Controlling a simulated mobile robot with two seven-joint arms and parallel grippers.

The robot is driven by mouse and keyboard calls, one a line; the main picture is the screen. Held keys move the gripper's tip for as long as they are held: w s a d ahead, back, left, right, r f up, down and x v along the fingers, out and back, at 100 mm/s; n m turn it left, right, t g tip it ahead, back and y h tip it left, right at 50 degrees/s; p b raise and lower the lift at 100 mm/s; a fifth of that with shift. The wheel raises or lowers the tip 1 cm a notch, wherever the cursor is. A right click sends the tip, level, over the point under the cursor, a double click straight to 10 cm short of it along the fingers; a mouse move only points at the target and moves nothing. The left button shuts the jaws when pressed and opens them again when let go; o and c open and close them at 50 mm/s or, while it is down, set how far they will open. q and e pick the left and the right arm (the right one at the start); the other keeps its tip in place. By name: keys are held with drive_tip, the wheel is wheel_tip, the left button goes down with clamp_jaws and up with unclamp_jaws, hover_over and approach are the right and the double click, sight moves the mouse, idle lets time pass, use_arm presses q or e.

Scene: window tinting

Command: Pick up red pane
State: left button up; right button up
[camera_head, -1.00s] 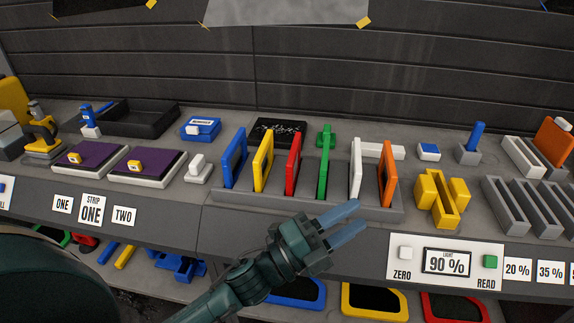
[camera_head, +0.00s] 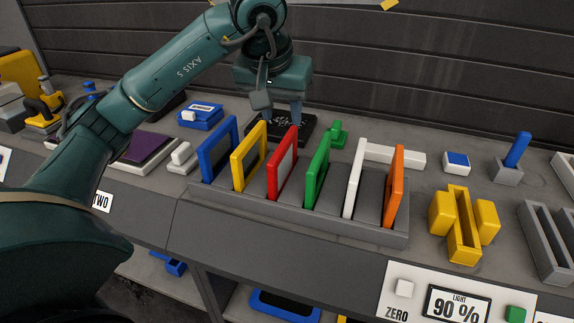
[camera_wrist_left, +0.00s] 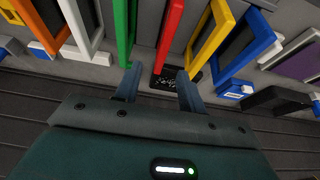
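The red pane (camera_head: 283,163) stands upright in the grey rack (camera_head: 240,203), between the yellow pane (camera_head: 248,157) and the green pane (camera_head: 317,172). My left gripper (camera_head: 283,115) is above and behind the rack, pointing down, with its fingertips over the black mat (camera_head: 301,131). In the left wrist view the two fingers (camera_wrist_left: 158,85) are apart with nothing between them, and the red pane (camera_wrist_left: 171,30) shows beyond the gap, not touched. My right gripper is not in view.
The blue pane (camera_head: 218,149), white pane (camera_head: 353,190) and orange pane (camera_head: 394,187) also stand in the rack. A white bar (camera_head: 394,157) and a green piece (camera_head: 338,135) lie behind it. A yellow holder (camera_head: 462,225) stands to the right.

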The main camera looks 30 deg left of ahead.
sight(285, 152)
use_arm(q)
drive_tip(key=x, duration=0.7)
drive_tip(key=shift+s, duration=0.1)
drive_tip(key=x, duration=0.4)
drive_tip(key=shift+s+a+f+p, duration=0.15)
drive_tip(key=shift+a+f+p, duration=0.2)
drive_tip(key=shift+f, duration=0.45)
drive_tip(key=shift+f+b, duration=0.2)
drive_tip(key=shift+b, duration=0.1)
drive_tip(key=shift+c, duration=0.3)
clamp_jaws()
